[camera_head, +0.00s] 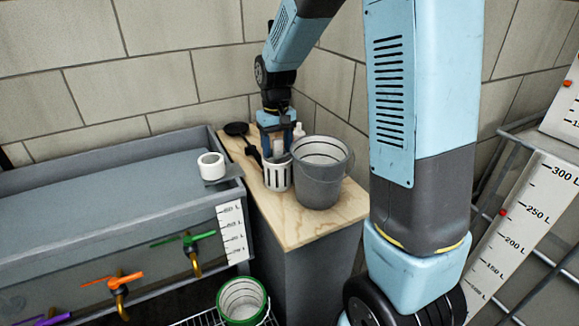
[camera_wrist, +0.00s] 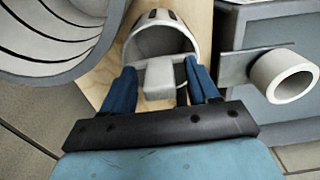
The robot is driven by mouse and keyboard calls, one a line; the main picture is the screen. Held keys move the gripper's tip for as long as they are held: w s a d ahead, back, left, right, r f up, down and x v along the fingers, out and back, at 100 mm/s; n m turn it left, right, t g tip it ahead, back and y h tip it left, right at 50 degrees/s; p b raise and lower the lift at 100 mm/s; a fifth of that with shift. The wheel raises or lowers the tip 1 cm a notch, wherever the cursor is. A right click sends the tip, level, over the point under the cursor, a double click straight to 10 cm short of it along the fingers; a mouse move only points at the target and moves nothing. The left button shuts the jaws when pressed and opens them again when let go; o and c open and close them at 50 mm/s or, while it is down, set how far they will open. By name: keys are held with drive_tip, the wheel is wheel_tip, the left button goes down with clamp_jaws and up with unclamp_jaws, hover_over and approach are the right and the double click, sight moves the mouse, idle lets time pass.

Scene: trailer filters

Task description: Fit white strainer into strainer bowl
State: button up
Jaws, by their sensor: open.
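The white strainer (camera_head: 278,174), a slotted white cup, stands upright on the wooden top beside the grey bucket. In the wrist view the strainer (camera_wrist: 163,22) shows its open rim and a pale block-like tab (camera_wrist: 159,77). My gripper (camera_head: 274,150) is above the strainer, pointing down. Its blue fingers (camera_wrist: 161,75) are open, one on each side of the tab; I cannot tell whether they touch it. A short white open cup (camera_head: 211,166), which looks like the strainer bowl, sits on a grey bracket at the tank's edge. It also shows at the right of the wrist view (camera_wrist: 269,84).
The grey bucket (camera_head: 318,184) stands close to the right of the strainer. The wooden top (camera_head: 297,233) is clear in front. A grey tank (camera_head: 110,180) with coloured valves is left; a green-rimmed bucket (camera_head: 242,302) is below.

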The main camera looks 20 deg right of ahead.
clamp_jaws()
idle(0.5)
drive_tip(key=shift+r, duration=0.15)
